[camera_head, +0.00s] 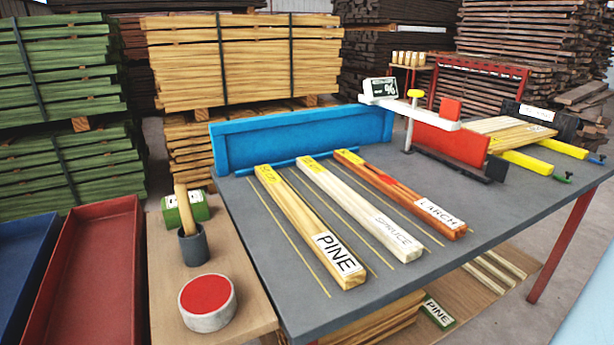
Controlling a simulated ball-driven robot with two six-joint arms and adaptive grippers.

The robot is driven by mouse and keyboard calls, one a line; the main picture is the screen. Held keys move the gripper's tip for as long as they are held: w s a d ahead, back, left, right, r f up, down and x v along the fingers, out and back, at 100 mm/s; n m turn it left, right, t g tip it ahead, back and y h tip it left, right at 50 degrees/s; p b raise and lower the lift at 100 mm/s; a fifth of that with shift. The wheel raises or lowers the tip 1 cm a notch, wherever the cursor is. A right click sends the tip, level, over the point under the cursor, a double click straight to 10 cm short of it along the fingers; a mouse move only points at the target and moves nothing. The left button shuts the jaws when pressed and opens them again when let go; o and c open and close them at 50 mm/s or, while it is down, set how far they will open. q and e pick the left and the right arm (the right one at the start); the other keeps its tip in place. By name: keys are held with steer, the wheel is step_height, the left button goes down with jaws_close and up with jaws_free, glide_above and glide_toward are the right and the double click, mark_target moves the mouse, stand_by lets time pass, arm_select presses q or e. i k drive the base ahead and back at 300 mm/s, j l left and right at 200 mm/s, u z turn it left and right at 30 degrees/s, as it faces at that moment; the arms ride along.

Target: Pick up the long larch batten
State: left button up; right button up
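The larch batten (385,182) is orange-red with a white LARCH label at its near end and a yellow mark at its far end. It lies flat on the grey table (440,270), the rightmost of three battens side by side. The white spruce batten (350,200) lies just left of it, and the yellowish pine batten (300,220) lies left of that. Thin yellow lines run on the table between the battens. Neither of my grippers shows in the head view.
A blue stop board (300,138) stands behind the battens. A measuring stand (409,115) and red plate (450,140) stand to the right, near yellow-ended clamps (528,162). A side bench holds a red-topped round pad (207,298) and a grey cup (193,246). The table's near right is clear.

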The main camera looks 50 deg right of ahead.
mark_target(450, 228)
steer(key=z, duration=2.1)
